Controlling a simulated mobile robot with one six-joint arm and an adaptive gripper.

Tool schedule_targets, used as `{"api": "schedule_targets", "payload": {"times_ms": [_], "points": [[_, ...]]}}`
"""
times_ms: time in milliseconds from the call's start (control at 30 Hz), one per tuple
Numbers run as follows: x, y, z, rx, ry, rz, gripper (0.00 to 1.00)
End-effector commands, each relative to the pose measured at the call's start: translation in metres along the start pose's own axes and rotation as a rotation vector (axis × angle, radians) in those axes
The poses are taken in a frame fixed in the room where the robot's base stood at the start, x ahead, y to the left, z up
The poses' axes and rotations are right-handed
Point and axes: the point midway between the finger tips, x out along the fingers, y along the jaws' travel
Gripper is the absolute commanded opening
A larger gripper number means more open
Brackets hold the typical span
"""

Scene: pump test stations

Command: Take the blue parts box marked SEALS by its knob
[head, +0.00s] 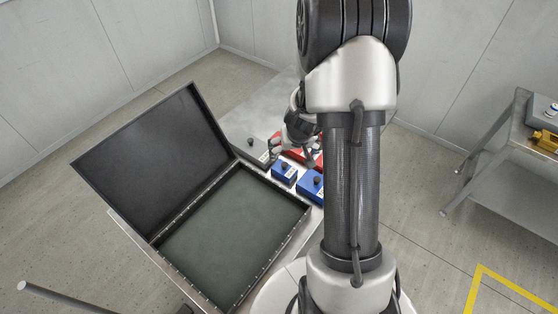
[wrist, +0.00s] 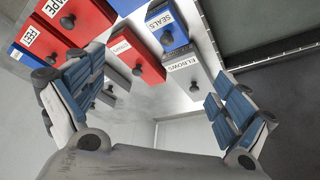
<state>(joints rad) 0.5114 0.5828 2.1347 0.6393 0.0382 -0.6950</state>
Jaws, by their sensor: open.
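The blue box marked SEALS (wrist: 160,21) stands near the top middle of the wrist view, its black knob (wrist: 167,38) facing me. In the head view it appears to be the smaller blue box (head: 284,176) beside the open case; its label is unreadable there. My gripper (wrist: 157,72) is open and empty, its blue-padded fingers spread wide to left and right. In the wrist view the SEALS box lies beyond the fingertips, toward the top. In the head view my gripper (head: 288,148) is just behind that blue box, partly hidden by my arm.
The grey ELBOWS box (wrist: 184,68) is close beside SEALS. Red boxes (wrist: 134,60) and a blue box (wrist: 28,60) stand to the left. Another blue box (head: 312,188) is near my arm. The open black case (head: 228,230) borders the boxes. A bench (head: 515,150) stands far right.

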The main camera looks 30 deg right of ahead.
Motion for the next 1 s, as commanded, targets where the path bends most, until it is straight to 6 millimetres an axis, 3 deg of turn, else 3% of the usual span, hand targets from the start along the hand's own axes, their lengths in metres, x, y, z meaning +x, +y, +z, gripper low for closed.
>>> {"api": "schedule_targets", "payload": {"times_ms": [400,533,767,1000], "points": [[0.092,-0.001,0.003,0.000,-0.002,0.000,0.94],[0.110,-0.001,0.002,0.000,-0.002,0.000,0.94],[0.123,-0.001,0.001,-0.001,-0.002,-0.001,0.94],[0.160,-0.003,0.000,0.000,-0.003,-0.001,0.94]]}}
